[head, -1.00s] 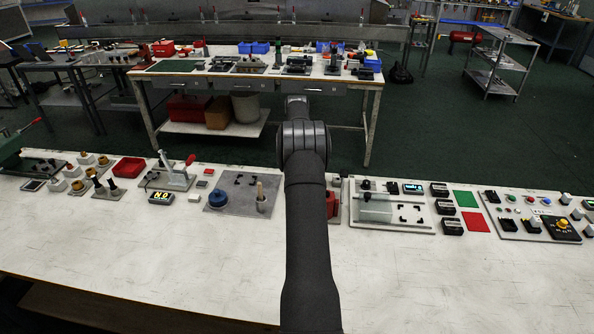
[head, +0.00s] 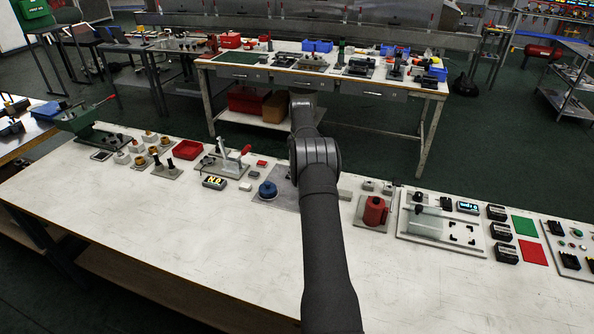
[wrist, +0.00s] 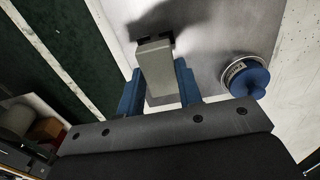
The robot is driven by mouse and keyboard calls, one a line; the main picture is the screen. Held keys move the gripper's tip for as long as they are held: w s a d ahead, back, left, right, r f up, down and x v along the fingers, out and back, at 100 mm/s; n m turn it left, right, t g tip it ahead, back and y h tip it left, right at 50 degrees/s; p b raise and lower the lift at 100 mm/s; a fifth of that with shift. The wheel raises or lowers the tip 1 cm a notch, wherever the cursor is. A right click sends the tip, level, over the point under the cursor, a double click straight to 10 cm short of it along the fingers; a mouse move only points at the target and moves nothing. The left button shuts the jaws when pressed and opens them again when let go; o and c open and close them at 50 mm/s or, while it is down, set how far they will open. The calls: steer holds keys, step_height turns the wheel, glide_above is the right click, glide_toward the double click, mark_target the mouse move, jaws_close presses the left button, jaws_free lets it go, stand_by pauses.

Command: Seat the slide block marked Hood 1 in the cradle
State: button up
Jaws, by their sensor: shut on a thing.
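My gripper (wrist: 158,68) shows in the wrist view with its two blue fingers closed on a pale grey block (wrist: 155,60). No marking on the block is legible, so I cannot tell if it is the one marked Hood 1. The block is over a grey mat (wrist: 212,62), with dark marks or parts near its far end; I cannot tell if it touches the mat. In the head view my arm hides the gripper and part of the mat (head: 265,201). I cannot pick out the cradle for certain.
A round blue-topped piece (wrist: 246,78) sits on the mat right of my gripper; it also shows in the head view (head: 267,189). Right of my arm are a red canister (head: 375,211) and a plate with a clear cover (head: 425,223). The front bench top (head: 210,240) is clear.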

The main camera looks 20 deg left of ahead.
steer(key=shift+w+a+f, duration=0.1)
steer(key=shift+a+f, duration=0.4)
steer(key=shift+a, duration=0.25)
steer(key=shift+f, duration=1.9)
steer(key=shift+f, duration=0.15)
steer(key=o, duration=1.2)
steer(key=shift+c, duration=0.2)
step_height(320, 180, up, 12)
steer(key=shift+r, duration=0.15)
